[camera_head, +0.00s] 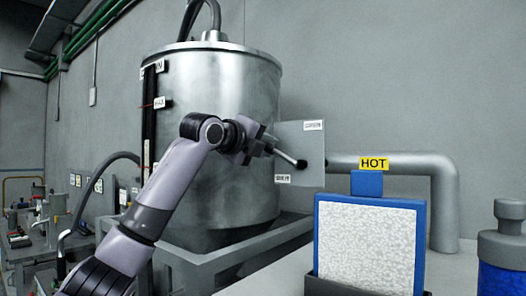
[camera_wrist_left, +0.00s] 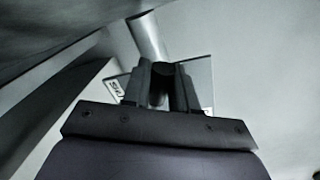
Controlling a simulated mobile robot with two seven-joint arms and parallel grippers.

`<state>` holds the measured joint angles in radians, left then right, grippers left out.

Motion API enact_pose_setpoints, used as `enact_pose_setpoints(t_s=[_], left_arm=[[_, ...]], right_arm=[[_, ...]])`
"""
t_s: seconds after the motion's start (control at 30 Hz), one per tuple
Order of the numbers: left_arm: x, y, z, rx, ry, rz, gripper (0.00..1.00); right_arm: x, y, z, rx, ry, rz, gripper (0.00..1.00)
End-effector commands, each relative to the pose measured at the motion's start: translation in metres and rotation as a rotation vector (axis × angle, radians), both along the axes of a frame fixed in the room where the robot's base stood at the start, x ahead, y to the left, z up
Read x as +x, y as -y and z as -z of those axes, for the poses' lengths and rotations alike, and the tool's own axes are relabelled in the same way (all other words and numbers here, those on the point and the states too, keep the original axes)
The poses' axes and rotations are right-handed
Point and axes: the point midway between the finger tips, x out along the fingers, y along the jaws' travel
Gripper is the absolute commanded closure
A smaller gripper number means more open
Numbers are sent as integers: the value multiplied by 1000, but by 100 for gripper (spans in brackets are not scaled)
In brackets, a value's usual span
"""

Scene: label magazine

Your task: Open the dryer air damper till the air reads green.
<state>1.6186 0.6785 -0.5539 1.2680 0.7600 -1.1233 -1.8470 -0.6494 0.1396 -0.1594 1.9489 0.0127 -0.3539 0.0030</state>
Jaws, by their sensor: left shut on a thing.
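My left gripper (camera_head: 264,146) is at the damper lever (camera_head: 286,156), in front of a grey plate (camera_head: 315,148) on the duct side of the steel drum. In the left wrist view my gripper (camera_wrist_left: 161,92) has its fingers closed around a dark piece (camera_wrist_left: 163,72), which appears to be the lever's grip. The lever slants down to the right, to a dark round end at the plate. White labels sit at the plate's upper right (camera_head: 314,125) and lower left (camera_head: 283,179); their words are too small to read surely. No green air reading can be made out.
The steel drum (camera_head: 225,95) stands on a grey frame. A grey pipe (camera_head: 400,163) with a yellow HOT sign (camera_head: 374,163) runs right from the plate. A blue-framed white panel (camera_head: 367,245) and a blue-grey canister (camera_head: 503,250) stand in the right foreground.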

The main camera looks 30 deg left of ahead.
Motion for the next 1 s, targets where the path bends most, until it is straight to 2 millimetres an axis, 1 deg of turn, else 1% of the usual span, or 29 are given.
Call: enact_pose_setpoints(t_s=[0.2, 0.23, 0.27, 0.57, 0.67, 0.77, 1.0], left_arm=[[0, 0, -1, 0, 2, 1, 100], [0, 0, -1, -1, 2, 1, 63], [0, 0, -1, -1, 2, 1, 53], [-1, 0, 0, -2, 2, 1, 53], [-7, 0, 0, -2, 3, 1, 53], [-19, -1, 0, -1, 4, 1, 53], [-55, -2, -4, -1, 4, 0, 53]], right_arm=[[0, 0, 0, 0, 1, 0, 57], [0, 0, 0, 0, 1, 0, 57], [0, 0, 0, 0, 1, 0, 57], [0, 0, 0, 0, 1, 0, 57], [0, 0, 3, 0, 1, 0, 57], [0, 0, 9, 0, 1, 0, 57], [0, 0, 20, 0, 1, 0, 57]])
